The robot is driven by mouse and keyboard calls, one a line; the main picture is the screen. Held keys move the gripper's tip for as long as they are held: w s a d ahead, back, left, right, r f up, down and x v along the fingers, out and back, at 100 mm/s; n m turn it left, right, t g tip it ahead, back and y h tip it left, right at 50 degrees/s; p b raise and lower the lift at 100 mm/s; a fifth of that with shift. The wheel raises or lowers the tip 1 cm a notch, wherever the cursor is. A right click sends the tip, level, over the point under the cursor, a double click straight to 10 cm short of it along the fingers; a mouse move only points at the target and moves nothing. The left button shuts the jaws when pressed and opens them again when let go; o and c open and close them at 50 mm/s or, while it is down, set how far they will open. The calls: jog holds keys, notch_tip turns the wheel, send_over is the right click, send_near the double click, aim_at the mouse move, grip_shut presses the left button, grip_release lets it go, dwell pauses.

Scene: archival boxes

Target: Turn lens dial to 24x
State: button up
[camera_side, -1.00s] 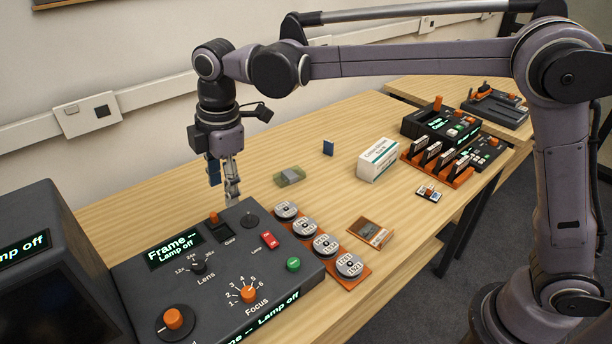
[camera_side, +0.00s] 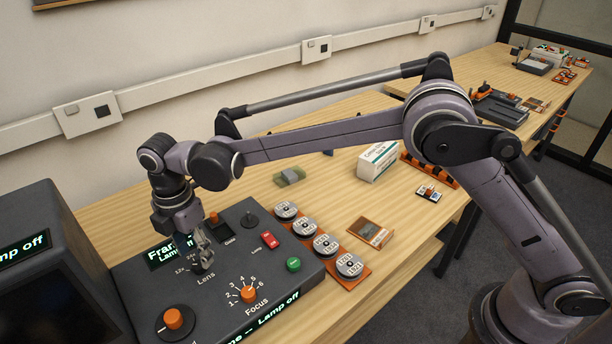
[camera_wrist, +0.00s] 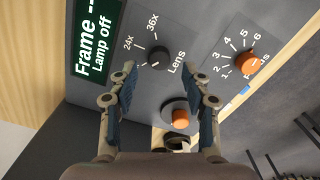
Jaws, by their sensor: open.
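The lens dial (camera_wrist: 157,57) is a small black knob on the dark grey control panel (camera_side: 222,313). The wrist view shows its 24x and 36x marks; I cannot make out clearly which mark its pointer faces. My gripper (camera_wrist: 160,80) is open, its two fingers spread to either side just short of the dial, with nothing between them. In the side view my gripper (camera_side: 204,266) points down over the panel just above the Lens label and hides the dial. I cannot tell whether it touches the panel.
The orange focus knob (camera_side: 249,293) is right of the lens dial, and a large orange knob (camera_side: 173,318) is at front left. Red (camera_side: 270,240) and green (camera_side: 293,264) buttons are on the right. The panel display (camera_wrist: 95,40) reads "Lamp off". Round canisters (camera_side: 325,245) stand beside the panel.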

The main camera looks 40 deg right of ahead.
aim_at(199, 264)
jog(key=shift+f, duration=1.65)
grip_shut()
jog(key=shift+m, duration=0.4)
jog(key=m, duration=0.4)
jog(key=shift+m, duration=0.3)
jog(key=m, duration=0.5)
jog(key=shift+m, duration=0.4)
